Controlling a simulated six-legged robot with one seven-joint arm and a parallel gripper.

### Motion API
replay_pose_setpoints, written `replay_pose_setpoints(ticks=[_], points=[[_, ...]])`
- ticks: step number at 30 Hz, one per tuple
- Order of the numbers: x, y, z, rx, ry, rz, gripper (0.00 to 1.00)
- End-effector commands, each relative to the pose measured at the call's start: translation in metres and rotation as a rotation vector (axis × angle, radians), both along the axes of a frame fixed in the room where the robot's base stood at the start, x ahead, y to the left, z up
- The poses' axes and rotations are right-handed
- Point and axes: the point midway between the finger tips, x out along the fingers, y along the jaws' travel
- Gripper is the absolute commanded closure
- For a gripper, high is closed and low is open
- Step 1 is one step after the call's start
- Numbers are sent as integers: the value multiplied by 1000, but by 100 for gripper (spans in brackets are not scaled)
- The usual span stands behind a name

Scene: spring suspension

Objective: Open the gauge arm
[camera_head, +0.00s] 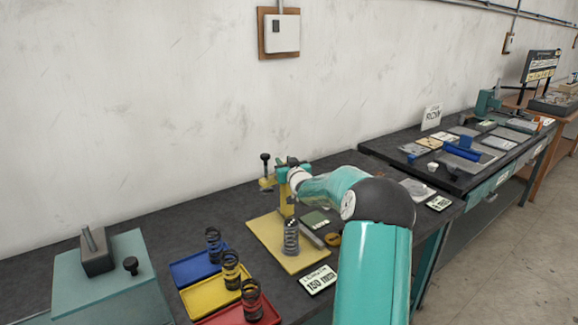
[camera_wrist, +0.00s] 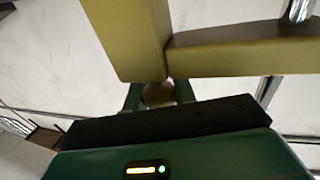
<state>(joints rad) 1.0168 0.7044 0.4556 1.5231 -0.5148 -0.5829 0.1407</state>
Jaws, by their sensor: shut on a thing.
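The gauge stand has a yellow base plate (camera_head: 262,228) and an upright yellow post (camera_head: 286,204) on the bench. The gauge arm (camera_head: 267,183) reaches left from the post top, with a black knob (camera_head: 265,157) above its end. In the wrist view, a yellow block fills the top centre, and a yellow bar (camera_wrist: 245,57) runs right from it. My gripper (camera_wrist: 158,93) is at the post top, its teal fingers on both sides of a rounded brass-coloured part (camera_wrist: 159,94) and shut on it. My gripper partly hides the post top in the head view.
A dark coil spring (camera_head: 291,238) stands on the base plate. Blue (camera_head: 196,267), yellow (camera_head: 215,292) and red (camera_head: 238,313) trays, each with a spring, lie in front. A teal block fixture (camera_head: 98,262) is at left. The wall (camera_head: 150,90) stands close behind.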

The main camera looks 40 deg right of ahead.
Motion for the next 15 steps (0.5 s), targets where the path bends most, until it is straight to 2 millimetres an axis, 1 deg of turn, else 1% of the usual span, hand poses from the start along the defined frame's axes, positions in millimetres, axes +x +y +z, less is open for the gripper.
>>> replay_pose_setpoints(ticks=[4, 5, 6, 8, 15], points=[[-1, -1, 0, 0, 1, -2, 100], [-1, -1, -1, 0, 1, -2, 72], [-1, -1, -1, 0, 1, -2, 64], [-1, -1, -1, 0, 1, -2, 52], [-1, 0, 0, 0, 1, 0, 52]])
